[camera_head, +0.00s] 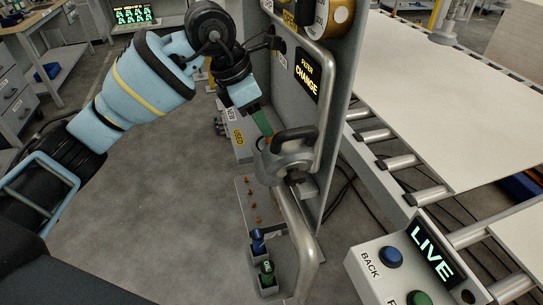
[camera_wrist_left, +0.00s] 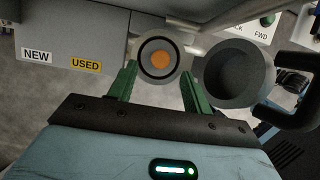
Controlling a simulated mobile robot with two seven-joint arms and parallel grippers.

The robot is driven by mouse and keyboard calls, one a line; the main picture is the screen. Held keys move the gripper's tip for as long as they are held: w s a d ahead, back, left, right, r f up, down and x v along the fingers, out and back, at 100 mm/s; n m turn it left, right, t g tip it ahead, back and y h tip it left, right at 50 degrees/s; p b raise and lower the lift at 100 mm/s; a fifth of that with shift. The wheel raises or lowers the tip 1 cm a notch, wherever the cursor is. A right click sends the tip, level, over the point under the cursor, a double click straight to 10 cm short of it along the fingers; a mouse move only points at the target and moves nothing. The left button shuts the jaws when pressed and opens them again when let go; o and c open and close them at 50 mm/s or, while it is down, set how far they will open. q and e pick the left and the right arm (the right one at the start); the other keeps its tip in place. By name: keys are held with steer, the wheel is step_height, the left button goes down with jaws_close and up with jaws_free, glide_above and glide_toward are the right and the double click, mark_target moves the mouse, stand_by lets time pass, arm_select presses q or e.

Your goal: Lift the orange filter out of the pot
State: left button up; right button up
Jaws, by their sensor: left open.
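The orange filter (camera_wrist_left: 160,60) sits inside the round pot (camera_wrist_left: 145,72), seen end-on in the left wrist view with a dark ring around it. In the head view the grey pot (camera_head: 266,160) is on the panel's near side, and a small orange patch shows at its top. My left gripper (camera_wrist_left: 158,76) is open, its two green fingers on either side of the pot's mouth in the picture. Nothing is between them in grip; I cannot tell whether they touch. The left gripper also shows in the head view (camera_head: 263,122), just above the pot. My right gripper is out of view.
A dark hollow cup (camera_wrist_left: 240,75) with a black handle (camera_head: 295,134) is beside the pot. Bins labelled NEW and USED (camera_wrist_left: 86,65) lie left. The grey panel (camera_head: 335,100) and metal rail (camera_head: 296,225) stand close. A control box (camera_head: 385,268) and roller conveyor are at right.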

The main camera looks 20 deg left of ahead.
arm_select(q)
steer(key=shift+x, duration=1.85)
jaws_close()
